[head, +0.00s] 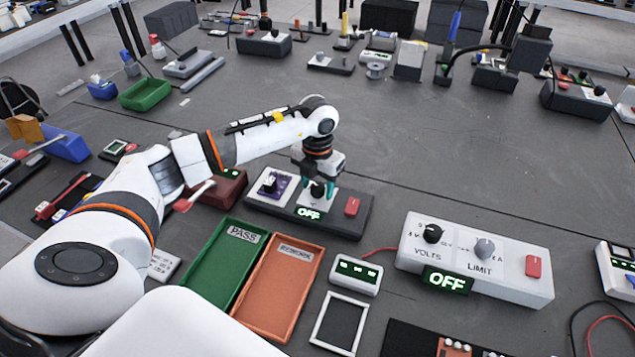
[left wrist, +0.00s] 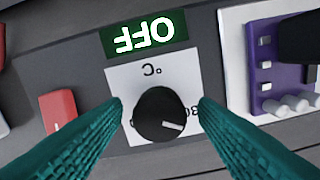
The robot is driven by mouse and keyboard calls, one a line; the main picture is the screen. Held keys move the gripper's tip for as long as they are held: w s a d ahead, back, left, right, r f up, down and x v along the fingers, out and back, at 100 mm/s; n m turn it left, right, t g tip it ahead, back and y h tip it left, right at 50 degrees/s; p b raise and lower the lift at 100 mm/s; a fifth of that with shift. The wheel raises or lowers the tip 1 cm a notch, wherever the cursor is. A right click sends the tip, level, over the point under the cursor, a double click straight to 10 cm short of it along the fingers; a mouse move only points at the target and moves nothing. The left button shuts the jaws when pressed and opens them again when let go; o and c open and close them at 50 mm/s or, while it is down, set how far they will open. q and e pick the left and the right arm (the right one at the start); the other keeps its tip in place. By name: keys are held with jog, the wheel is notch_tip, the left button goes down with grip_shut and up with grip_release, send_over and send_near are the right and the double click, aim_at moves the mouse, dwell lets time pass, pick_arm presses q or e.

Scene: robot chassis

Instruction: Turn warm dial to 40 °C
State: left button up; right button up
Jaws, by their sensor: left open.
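The warm dial is a round black knob (left wrist: 161,115) on a white plate (left wrist: 118,78) marked °C, seen in the left wrist view. A light pointer line on the knob points to the right and slightly down in that view, near a partly hidden number. A green display (left wrist: 150,35) beside it reads OFF, upside down there. My left gripper (left wrist: 160,105) is open, with one teal finger on each side of the knob, and visible gaps between fingers and knob. In the head view the left gripper (head: 317,185) is over the dial on the dark unit (head: 345,222). My right gripper is not visible.
A red switch (left wrist: 58,110) and a purple board (left wrist: 262,70) flank the dial. In the head view, green PASS (head: 216,265) and orange REWORK (head: 279,288) trays lie in front. A white power supply (head: 520,284) stands to the right. Open bench lies beyond the arm.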

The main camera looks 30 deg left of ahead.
pick_arm(q)
jog(key=c, duration=1)
